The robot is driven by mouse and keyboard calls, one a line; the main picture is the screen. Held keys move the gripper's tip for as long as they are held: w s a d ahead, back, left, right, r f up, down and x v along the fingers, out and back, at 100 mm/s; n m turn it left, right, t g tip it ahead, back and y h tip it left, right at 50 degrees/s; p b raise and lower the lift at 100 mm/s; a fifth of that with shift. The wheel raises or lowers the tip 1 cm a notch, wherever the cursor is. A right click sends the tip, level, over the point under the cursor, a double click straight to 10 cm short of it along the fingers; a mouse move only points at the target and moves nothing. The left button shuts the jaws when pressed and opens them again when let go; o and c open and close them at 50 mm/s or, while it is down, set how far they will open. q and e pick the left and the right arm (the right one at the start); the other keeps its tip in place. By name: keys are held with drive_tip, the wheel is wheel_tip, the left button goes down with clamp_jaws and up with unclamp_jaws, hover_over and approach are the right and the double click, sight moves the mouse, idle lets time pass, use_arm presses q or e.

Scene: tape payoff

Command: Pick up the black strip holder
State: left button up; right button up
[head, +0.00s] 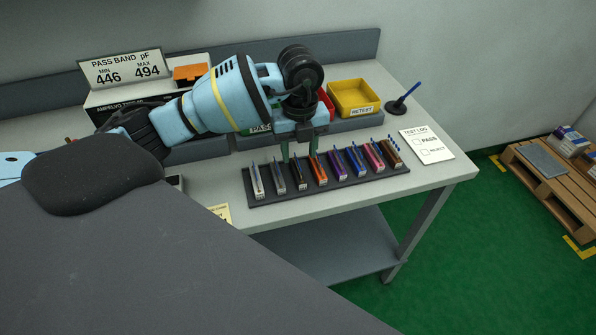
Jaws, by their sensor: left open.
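The black strip holder (299,179) stands upright in a row of coloured strip holders on a dark rack (340,190) on the bench. It is third from the left, between a grey holder (279,182) and an orange-red one (319,172). My left gripper (298,157) points down over this part of the row, its two fingers apart, one on either side of the black holder's top. Nothing shows gripped between them. Whether the fingers touch the holder cannot be told. My right gripper is not in view.
Behind the rack are a yellow RETEST bin (354,97) and a red bin partly hidden by my arm. A test log card (427,144) and a pen in a stand (396,107) are at the right. A pass band sign (122,69) stands back left.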

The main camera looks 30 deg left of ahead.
sight(297, 160)
use_arm(q)
drive_tip(key=shift+a+f, duration=0.15)
drive_tip(key=shift+f, duration=1.3)
drive_tip(key=shift+a+f, duration=0.1)
drive_tip(key=shift+f, duration=1.35)
drive_tip(key=shift+c, duration=0.3)
clamp_jaws()
